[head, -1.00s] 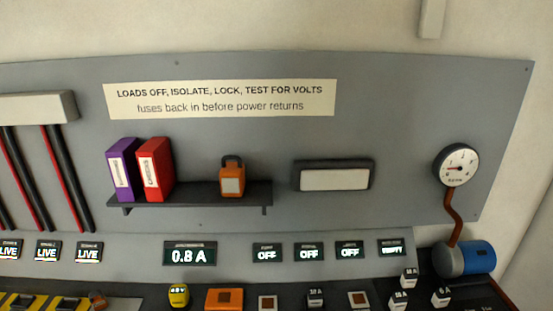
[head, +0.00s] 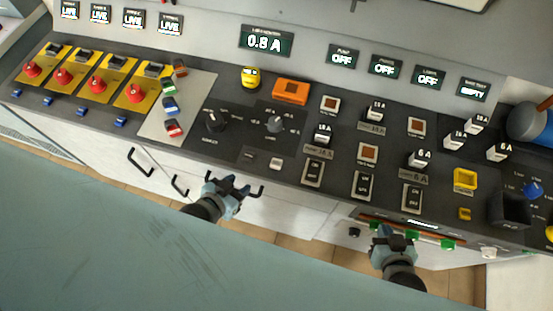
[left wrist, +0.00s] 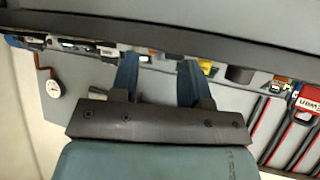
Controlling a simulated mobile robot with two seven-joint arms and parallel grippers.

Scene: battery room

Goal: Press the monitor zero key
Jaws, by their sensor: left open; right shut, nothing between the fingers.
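The monitor display (head: 266,40) reads 0.8 A on the sloped back strip of the desk. A small pale key (head: 276,163) sits near the desk's front edge, below a black rotary knob (head: 274,123). Its label is too small to read, so I cannot tell for certain that it is the zero key. My left gripper (head: 240,187) is open and empty, in front of the desk edge and lower left of that key, apart from it. Its two fingers also show in the left wrist view (left wrist: 158,78). My right gripper (head: 391,236) is shut and empty before the desk's front right.
Yellow isolator plates with red knobs (head: 97,85) stand at the left. White cabinet doors with handles lie below the front edge.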

